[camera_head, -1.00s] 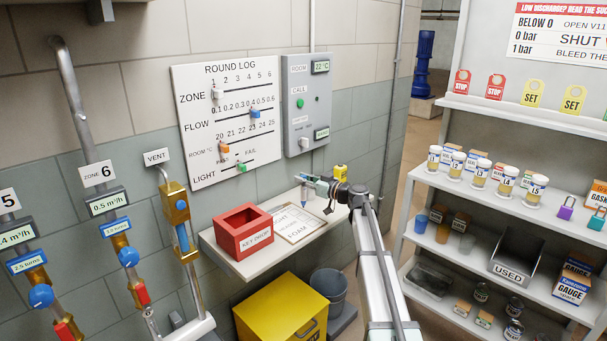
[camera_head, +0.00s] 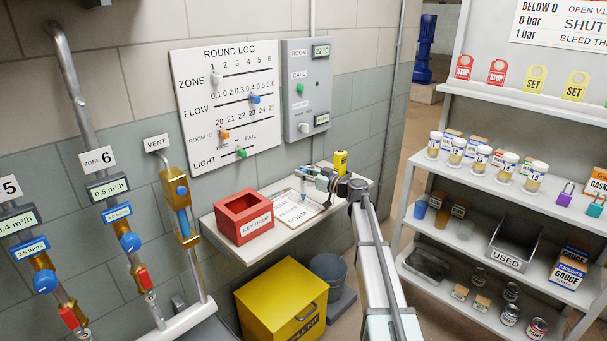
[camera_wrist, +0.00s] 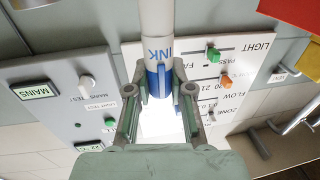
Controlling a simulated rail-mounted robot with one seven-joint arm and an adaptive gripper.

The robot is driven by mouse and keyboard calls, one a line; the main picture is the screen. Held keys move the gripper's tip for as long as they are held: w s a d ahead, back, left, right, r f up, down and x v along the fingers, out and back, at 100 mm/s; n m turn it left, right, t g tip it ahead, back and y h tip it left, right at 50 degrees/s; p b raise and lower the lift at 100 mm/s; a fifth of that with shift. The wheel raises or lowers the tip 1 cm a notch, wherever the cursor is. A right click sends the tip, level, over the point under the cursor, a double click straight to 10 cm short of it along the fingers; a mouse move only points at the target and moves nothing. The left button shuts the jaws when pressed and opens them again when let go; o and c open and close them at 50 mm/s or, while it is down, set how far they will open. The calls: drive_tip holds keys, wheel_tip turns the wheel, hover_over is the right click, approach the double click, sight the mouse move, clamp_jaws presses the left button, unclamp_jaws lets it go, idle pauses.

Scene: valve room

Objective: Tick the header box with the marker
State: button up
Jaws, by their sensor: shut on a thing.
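My gripper (camera_head: 305,176) is over the wall shelf, shut on the marker. In the wrist view, the gripper's fingers (camera_wrist: 166,92) close on either side of the marker (camera_wrist: 158,30), which has a white barrel lettered INK and a blue band. In the head view, the marker (camera_head: 303,186) points down over the clipboard sheet (camera_head: 288,212). I cannot tell whether its tip touches the paper. The sheet's print is too small to read, apart from FOAM at its near edge, and I cannot make out the header box.
A red KEY DROP box (camera_head: 243,222) stands left of the sheet on the shelf (camera_head: 262,247). A yellow can (camera_head: 340,162) stands behind my gripper. The ROUND LOG board (camera_head: 225,105) and a grey panel (camera_head: 308,90) are on the wall. A yellow kit box (camera_head: 275,298) is below.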

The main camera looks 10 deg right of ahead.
drive_tip(key=shift+f+b, duration=0.65)
drive_tip(key=shift+b, duration=0.15)
idle(0.9)
drive_tip(key=shift+s+d+b, duration=0.1)
drive_tip(key=shift+d+b, duration=0.45)
drive_tip(key=shift+b, duration=0.35)
drive_tip(key=shift+w+a+f+b, duration=0.1)
drive_tip(key=shift+w+a+b, duration=0.1)
drive_tip(key=shift+a+b, duration=0.5)
drive_tip(key=shift+a, duration=0.45)
drive_tip(key=shift+d+b, duration=0.2)
drive_tip(key=shift+b, duration=0.2)
drive_tip(key=shift+d+b, duration=0.45)
drive_tip(key=shift+d, duration=0.1)
drive_tip(key=shift+s+a+b, duration=0.3)
drive_tip(key=shift+s+b, duration=0.15)
drive_tip(key=shift+b, duration=0.4)
